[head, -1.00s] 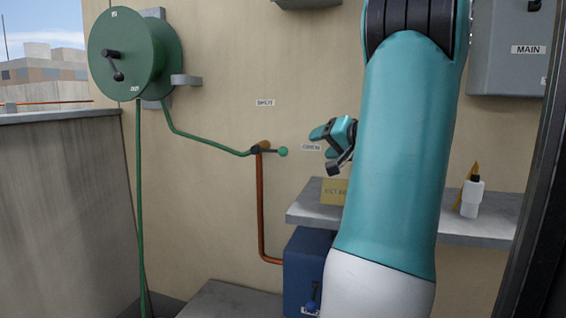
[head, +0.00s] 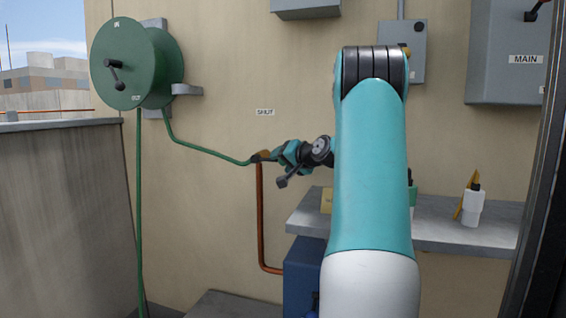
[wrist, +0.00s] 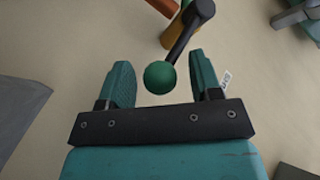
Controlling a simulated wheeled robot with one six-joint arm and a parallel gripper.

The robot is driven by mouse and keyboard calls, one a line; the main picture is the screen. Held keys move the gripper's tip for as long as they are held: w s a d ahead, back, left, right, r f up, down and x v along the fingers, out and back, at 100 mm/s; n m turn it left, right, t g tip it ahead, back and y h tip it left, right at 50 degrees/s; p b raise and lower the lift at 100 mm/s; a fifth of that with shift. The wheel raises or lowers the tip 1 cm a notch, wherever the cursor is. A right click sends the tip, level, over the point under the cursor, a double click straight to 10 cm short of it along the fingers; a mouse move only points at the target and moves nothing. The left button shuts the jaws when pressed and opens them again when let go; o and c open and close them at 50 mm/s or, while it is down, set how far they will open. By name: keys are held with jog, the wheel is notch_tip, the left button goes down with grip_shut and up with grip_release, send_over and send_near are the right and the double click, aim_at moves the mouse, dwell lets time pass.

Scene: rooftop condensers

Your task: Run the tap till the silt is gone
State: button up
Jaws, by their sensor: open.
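The tap (head: 261,156) is a brass body on a copper pipe (head: 260,215) against the wall. The green hose (head: 205,150) joins it from the left. My gripper (head: 276,156) is at the tap from the right and hides its lever in the head view. In the wrist view, the black lever (wrist: 186,35) ends in a green ball (wrist: 160,77). The ball lies between the two fingers of my open gripper (wrist: 160,62), with a gap on each side. A "SHUT" label (head: 265,112) is above the tap. No water or silt is visible.
A green hose reel (head: 125,62) hangs at the left. A grey shelf (head: 450,222) at the right holds a white bottle (head: 472,206). A blue box (head: 302,275) stands under it. Grey electrical boxes (head: 505,55) are on the wall. The wall around the tap's left is clear.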

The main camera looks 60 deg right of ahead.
jog(key=shift+w+d, duration=0.1)
jog(key=shift+w, duration=0.1)
jog(key=shift+f, duration=0.1)
jog(key=c, duration=1.1)
jog(key=shift+r+g+p, duration=0.5)
jog(key=shift+r+p, duration=0.2)
jog(key=shift+p, duration=0.45)
jog(key=shift+r+n+g+p, duration=0.15)
jog(key=shift+n+g+p, duration=0.25)
jog(key=shift+p, duration=0.3)
jog(key=shift+s+f, duration=0.1)
jog(key=shift+f, duration=0.1)
